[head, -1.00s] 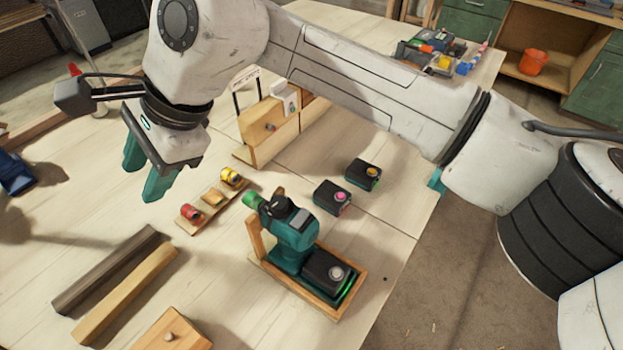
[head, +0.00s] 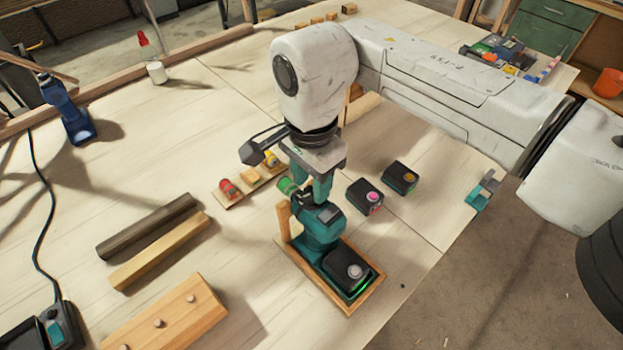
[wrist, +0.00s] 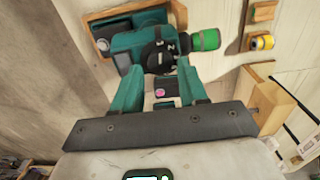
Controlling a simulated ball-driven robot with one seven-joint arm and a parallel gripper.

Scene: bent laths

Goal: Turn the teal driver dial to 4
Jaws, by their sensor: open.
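The teal driver (head: 322,232) lies in a wooden cradle (head: 376,283), its green nose (head: 287,186) toward the back left. In the wrist view the driver (wrist: 130,42) shows its green nose (wrist: 206,40) on the right. A black dial (wrist: 158,58) with pale marks sits on its body; I cannot read its setting. My gripper (head: 320,198) is just over the driver and hides the dial in the head view. In the wrist view my gripper (wrist: 158,74) has its teal fingers apart, tips near either side of the dial. I cannot tell whether they touch it.
Two dark battery blocks, one with a pink button (head: 373,197) and one with an orange button (head: 401,178), stand right of the driver. A small rack (head: 221,198) with red and yellow pieces is at left. Wooden bars (head: 160,250) lie further left.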

